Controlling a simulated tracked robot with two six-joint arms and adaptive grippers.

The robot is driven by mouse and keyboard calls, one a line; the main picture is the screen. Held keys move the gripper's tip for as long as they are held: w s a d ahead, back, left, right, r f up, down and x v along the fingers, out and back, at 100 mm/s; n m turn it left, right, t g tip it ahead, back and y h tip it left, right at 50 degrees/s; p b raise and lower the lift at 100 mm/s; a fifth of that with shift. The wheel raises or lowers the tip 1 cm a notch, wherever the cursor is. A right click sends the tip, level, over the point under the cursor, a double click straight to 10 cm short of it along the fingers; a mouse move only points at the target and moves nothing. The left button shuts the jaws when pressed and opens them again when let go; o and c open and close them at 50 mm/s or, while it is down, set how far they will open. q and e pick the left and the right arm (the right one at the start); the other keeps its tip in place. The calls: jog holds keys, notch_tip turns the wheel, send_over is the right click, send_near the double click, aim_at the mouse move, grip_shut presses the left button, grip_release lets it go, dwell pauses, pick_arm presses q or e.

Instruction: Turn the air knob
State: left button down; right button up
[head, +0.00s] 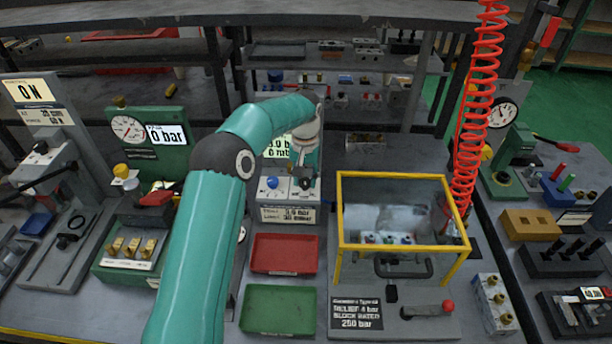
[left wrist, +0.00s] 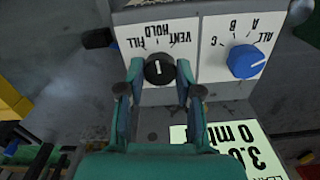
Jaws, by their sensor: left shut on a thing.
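The air knob (left wrist: 159,69) is a small black round knob with a white line, on a white panel with the words FILL, HOLD and VENT, upside down in the left wrist view. The line stands nearly upright in that view, in line with HOLD. My left gripper (left wrist: 160,75) is shut on the knob, one finger on each side. My right gripper is in neither view.
A blue knob (left wrist: 246,61) with ALL, A, B, C sits beside the black one. A lit display (left wrist: 238,150) is close by. A red tray (head: 285,253) and a green tray (head: 278,309) lie in front. A yellow-framed clear box (head: 404,175) stands to the right.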

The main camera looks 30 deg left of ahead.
aim_at(306, 180)
pick_arm(q)
jog(key=shift+w+r+m, duration=0.15)
jog(key=shift+m, duration=0.25)
jog(key=c, duration=0.8)
grip_release()
jog(key=shift+d, duration=0.1)
jog(key=shift+o, duration=0.2)
notch_tip(306, 180, up, 12)
jog(key=shift+f, duration=0.2)
